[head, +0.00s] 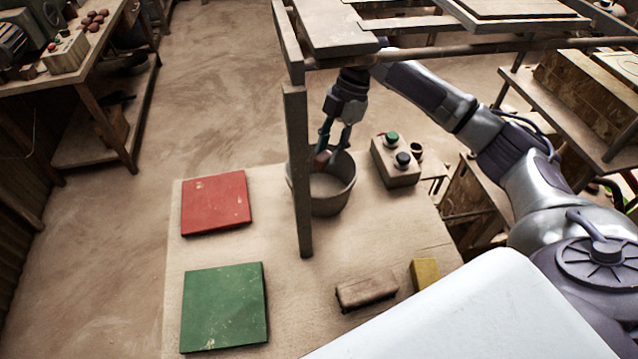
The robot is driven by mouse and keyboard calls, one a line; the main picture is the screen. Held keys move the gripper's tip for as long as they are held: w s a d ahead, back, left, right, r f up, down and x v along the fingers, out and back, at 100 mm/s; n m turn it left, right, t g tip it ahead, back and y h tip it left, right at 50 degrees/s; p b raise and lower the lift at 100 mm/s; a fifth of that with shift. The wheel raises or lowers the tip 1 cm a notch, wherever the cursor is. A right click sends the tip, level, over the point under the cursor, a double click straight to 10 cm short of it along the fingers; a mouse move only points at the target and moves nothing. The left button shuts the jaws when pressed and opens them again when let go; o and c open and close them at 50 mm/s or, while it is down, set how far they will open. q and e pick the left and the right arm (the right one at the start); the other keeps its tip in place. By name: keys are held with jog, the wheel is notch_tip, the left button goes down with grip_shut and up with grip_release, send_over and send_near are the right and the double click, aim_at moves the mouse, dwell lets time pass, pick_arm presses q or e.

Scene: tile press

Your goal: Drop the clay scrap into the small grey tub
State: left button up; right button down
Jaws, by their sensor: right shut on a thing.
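The small grey tub (328,199) stands on the table behind a wooden post. My right gripper (325,150) points down over the tub from above, at its back left side. It is shut on a small reddish-brown lump, the clay scrap (322,159), which shows between its fingertips at about the height of the tub's rim. The post partly hides the tub's left side. I cannot tell whether the scrap touches the tub. My left gripper is not in view.
The wooden post (300,190) rises close in front of the tub. A button box (396,163) stands to its right. A red tile (215,203), a green tile (224,306), a brown block (366,291) and a yellow block (425,273) lie on the table (290,330).

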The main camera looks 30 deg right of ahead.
jog(key=c, duration=0.7)
grip_release()
jog(key=shift+w+d+r, duration=0.1)
jog(key=shift+d+r, duration=0.1)
jog(key=shift+r, duration=0.3)
jog(key=w+d+r, duration=0.1)
jog(key=d, duration=0.3)
jog(key=w+d+r, duration=0.1)
jog(key=d, duration=0.3)
jog(key=w+d+r, duration=0.1)
jog(key=d, duration=0.4)
jog(key=shift+w+r, duration=0.25)
jog(key=shift+r, duration=0.05)
